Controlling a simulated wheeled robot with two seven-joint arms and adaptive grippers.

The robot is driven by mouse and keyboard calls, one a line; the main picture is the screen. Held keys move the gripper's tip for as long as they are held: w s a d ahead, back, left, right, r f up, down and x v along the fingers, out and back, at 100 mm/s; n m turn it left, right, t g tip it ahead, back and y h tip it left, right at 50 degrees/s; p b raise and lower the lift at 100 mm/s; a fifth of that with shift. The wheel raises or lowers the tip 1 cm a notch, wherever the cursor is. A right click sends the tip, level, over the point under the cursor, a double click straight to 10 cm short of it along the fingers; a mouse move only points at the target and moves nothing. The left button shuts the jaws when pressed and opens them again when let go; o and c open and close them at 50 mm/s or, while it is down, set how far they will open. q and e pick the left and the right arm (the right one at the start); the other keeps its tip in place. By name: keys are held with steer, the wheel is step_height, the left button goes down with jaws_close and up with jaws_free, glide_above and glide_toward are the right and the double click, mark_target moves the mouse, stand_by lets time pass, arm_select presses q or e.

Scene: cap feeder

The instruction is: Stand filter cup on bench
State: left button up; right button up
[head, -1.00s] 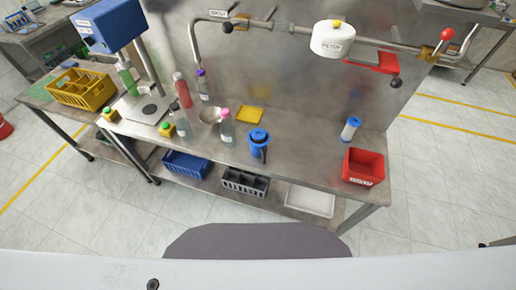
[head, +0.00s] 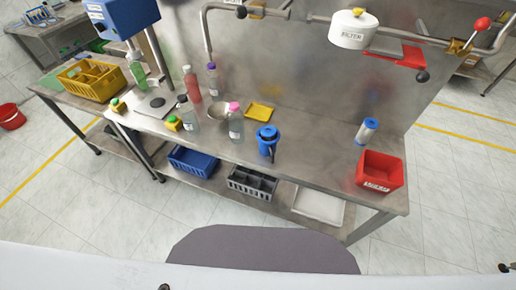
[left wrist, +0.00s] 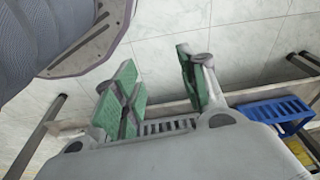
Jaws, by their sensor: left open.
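A blue cup-like part with a dark handle (head: 267,139) stands on the front middle of the steel bench (head: 315,160); I take it for the filter cup, but its details are small. A white housing marked FILTER (head: 353,30) with a yellow knob hangs on the pipe above the bench. A white cartridge with blue ends (head: 367,130) stands at the bench's right. My left gripper, with green pads (left wrist: 157,62), is open and empty in the left wrist view, with floor and shelf edge behind it. Neither gripper shows clearly in the head view.
A red bin (head: 380,172) sits at the bench's right end. Several bottles, a metal bowl (head: 219,112) and a yellow tray (head: 260,109) stand left of the blue part. Blue (head: 192,160) and grey (head: 252,182) crates are on the lower shelf.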

arm_select(q)
steer(key=w+d+r+b, duration=0.1)
steer(key=w+r+b, duration=0.4)
steer(key=w+r, duration=0.5)
steer(key=s+r+t+b, duration=0.25)
steer(key=r+b, duration=0.35)
steer(key=r, duration=1.2)
steer(key=w+d+r+n+g+h, duration=0.1)
steer(key=w+d+n+g+h, duration=0.2)
steer(key=w+d+n+h, duration=0.75)
steer(key=w+a+r+n+h, duration=0.2)
steer(key=w+a+r+n, duration=0.1)
steer(key=w+r+n, duration=0.7)
steer(key=shift+r+n+t+h, duration=0.35)
steer(key=shift+r+n, duration=0.1)
steer(key=shift+n, duration=0.3)
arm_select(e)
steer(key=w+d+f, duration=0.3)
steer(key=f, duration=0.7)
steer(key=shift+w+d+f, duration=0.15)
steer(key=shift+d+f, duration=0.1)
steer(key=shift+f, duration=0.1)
arm_select(q)
steer(key=shift+w+d, duration=0.1)
steer(key=shift+d, duration=0.05)
